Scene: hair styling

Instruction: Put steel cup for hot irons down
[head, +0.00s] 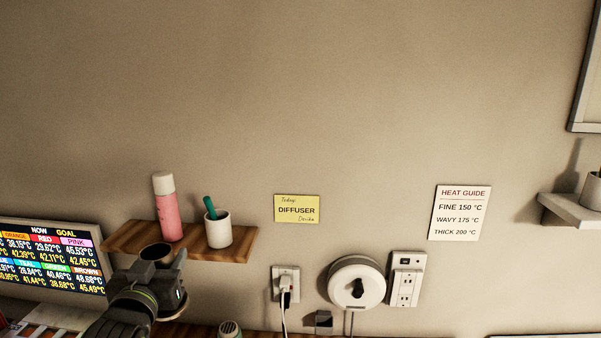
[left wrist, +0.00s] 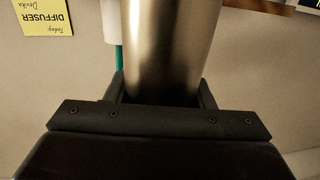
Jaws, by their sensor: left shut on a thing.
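The steel cup for hot irons (head: 157,251) is in my left gripper (head: 160,266), in front of the wooden wall shelf (head: 235,247) in the head view. Its dark open mouth shows above the fingers, and part of its base shows below them. In the left wrist view the cup (left wrist: 160,50) is a smooth metal cylinder between the fingers of my left gripper (left wrist: 160,92). The gripper is shut on it. I cannot tell how far the cup is from the shelf. My right gripper is not in view.
A pink bottle (head: 167,215) and a white cup (head: 218,233) with a teal handle in it stand on the shelf. A screen (head: 55,262) is at the left. Outlets (head: 287,283) and a round white device (head: 357,284) are on the wall. The worktop (head: 200,330) barely shows.

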